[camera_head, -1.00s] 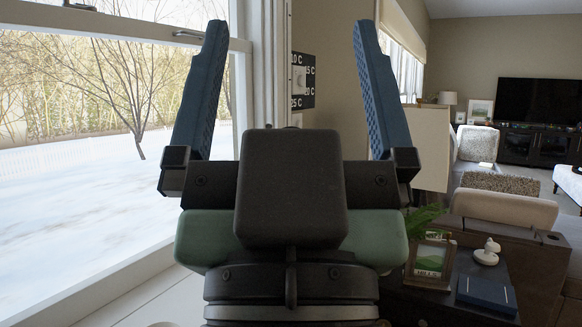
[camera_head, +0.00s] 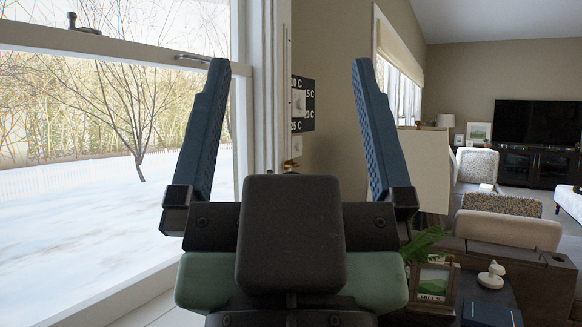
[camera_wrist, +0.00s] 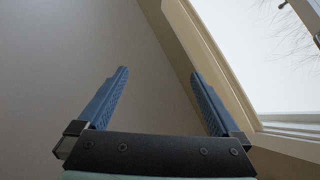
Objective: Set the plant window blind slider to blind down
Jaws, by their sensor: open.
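My gripper (camera_head: 291,62) is open and empty, its two blue fingers pointing up and wide apart. In the wrist view my gripper (camera_wrist: 160,71) is also open, with a bare wall and a pale window frame beyond it. In the head view a thin vertical strip (camera_head: 288,75) runs along the wall edge beside the window, between my fingers in the picture. It may be the blind slider; no label on it can be read. A black-and-white plate (camera_head: 303,103) with temperature marks and a pale knob is just right of it. The strip's lower end is partly hidden by my gripper.
The large window (camera_head: 110,150) with its pale frame is on the left. On the right are a lampshade-like beige panel (camera_head: 425,165), a plant (camera_head: 425,243), a framed picture (camera_head: 433,280) and a dark side table (camera_head: 535,280). A television (camera_head: 538,108) stands far back.

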